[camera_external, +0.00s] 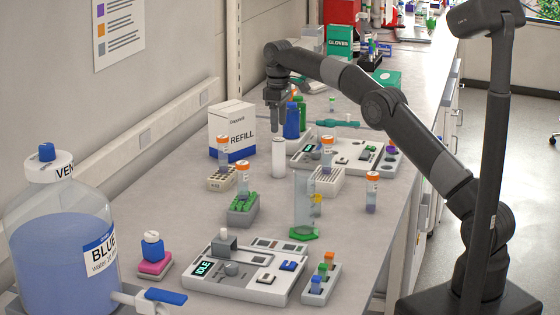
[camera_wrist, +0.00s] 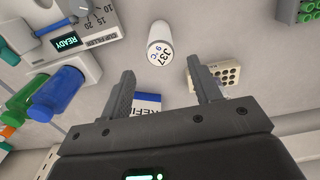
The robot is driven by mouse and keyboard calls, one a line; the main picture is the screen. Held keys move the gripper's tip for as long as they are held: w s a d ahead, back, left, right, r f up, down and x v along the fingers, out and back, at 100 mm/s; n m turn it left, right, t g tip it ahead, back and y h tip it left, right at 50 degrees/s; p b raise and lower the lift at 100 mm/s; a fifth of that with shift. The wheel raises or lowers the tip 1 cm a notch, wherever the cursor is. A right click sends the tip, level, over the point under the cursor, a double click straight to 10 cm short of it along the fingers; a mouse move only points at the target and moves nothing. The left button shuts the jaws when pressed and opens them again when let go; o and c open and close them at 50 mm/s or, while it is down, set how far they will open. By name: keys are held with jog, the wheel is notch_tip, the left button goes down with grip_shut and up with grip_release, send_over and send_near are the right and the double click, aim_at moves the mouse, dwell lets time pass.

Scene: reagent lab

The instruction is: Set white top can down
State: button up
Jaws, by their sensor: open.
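The white top can (camera_external: 278,158) stands upright on the grey bench, in front of the blue bottle and right of the REFILL box. In the wrist view the can (camera_wrist: 160,43) shows its white top and a printed label, ahead of the fingertips and roughly centred between them. My gripper (camera_external: 277,129) points down just above the can in the outside view. In the wrist view my gripper (camera_wrist: 165,78) has its two fingers wide apart with nothing between them.
The REFILL box (camera_external: 232,132) stands to the left, and blue (camera_external: 291,121) and green (camera_external: 301,108) bottles stand close behind. A device panel (camera_external: 330,158) and a white rack (camera_external: 328,182) lie to the right. Bench around the can's front is bare.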

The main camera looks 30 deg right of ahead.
jog(key=shift+d+r, duration=0.1)
jog(key=shift+r, duration=0.6)
jog(key=s+d+r+m+t, duration=0.1)
jog(key=s+d+r+m, duration=0.1)
jog(key=s+d+r, duration=0.7)
jog(key=s+d+r+m+t, duration=0.1)
jog(key=s+d+r, duration=0.2)
jog(key=s, duration=0.3)
jog(key=s+d+r+m+t, duration=0.1)
jog(key=s+d+r+m, duration=0.1)
jog(key=s, duration=0.4)
jog(key=s+d+f+m+t, duration=0.1)
jog(key=s+f, duration=0.3)
jog(key=s, duration=0.5)
jog(key=s+d+f+m, duration=0.1)
jog(key=s+d+f, duration=0.3)
jog(key=s, duration=0.5)
jog(key=s+d+f+m+t, duration=0.1)
jog(key=s+f, duration=0.3)
jog(key=s, duration=0.5)
jog(key=shift+d+f+m+t, duration=0.35)
jog(key=shift+d+m, duration=0.15)
jog(key=shift+d, duration=0.4)
